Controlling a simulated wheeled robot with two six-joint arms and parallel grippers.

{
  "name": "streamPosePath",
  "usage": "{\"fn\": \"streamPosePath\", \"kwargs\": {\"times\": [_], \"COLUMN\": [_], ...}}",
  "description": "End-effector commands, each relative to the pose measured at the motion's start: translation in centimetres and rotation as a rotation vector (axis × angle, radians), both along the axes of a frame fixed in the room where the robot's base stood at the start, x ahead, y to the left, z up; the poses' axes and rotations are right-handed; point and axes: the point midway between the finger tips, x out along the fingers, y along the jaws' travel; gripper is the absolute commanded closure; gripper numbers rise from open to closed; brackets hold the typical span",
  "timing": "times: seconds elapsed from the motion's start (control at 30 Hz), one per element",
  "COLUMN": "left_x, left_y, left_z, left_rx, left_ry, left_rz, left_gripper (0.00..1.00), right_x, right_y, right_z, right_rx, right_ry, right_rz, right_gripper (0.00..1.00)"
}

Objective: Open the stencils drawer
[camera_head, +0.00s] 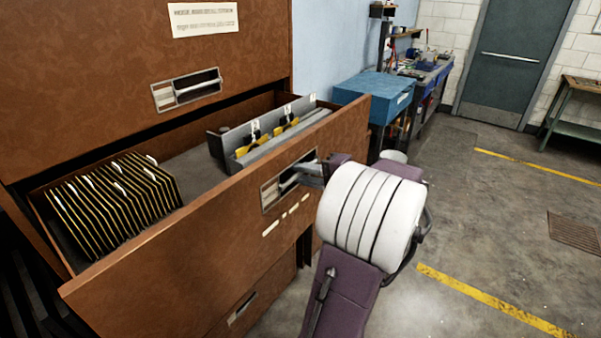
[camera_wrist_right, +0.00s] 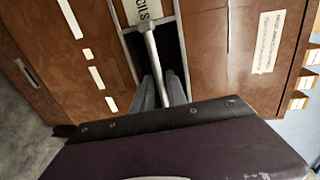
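The brown stencils drawer (camera_head: 220,245) stands pulled well out of its cabinet in the head view, with its inside showing. Its front has a recessed metal handle (camera_head: 285,184), which also shows as a pale bar (camera_wrist_right: 152,55) in the right wrist view, below a label ending in "CILS". My right gripper (camera_head: 308,172) is at this handle. In the right wrist view its two grey fingers (camera_wrist_right: 160,92) lie close on either side of the bar and appear shut on it; the exact contact is partly hidden. My left gripper is in neither view.
Inside the drawer are a row of dark folders (camera_head: 115,198) and a grey divided tray (camera_head: 265,140) with yellow-and-black items. A closed drawer (camera_head: 150,60) is above, another below. A blue cabinet (camera_head: 375,95) stands behind. The floor at right is clear.

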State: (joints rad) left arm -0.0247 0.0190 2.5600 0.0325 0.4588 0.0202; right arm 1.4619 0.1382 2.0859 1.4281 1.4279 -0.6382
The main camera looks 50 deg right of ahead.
Motion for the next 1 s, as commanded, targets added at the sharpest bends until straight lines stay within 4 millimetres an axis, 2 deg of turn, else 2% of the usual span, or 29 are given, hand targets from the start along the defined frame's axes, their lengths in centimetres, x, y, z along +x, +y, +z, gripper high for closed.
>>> {"fn": "streamPosePath", "kwargs": {"times": [0.33,0.8,1.0], "left_x": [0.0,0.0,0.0], "left_y": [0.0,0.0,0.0], "left_z": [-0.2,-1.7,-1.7], "left_rx": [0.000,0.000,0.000], "left_ry": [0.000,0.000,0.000], "left_rz": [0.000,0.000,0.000], "left_gripper": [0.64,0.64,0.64], "right_x": [-0.5,-8.1,-8.9], "right_y": [-0.2,-0.8,-0.8], "right_z": [0.1,1.5,1.8], "right_rx": [-0.003,-0.001,0.000], "right_ry": [-0.002,-0.002,-0.001], "right_rz": [-0.005,-0.005,-0.001], "right_gripper": [0.82,0.82,0.82]}}
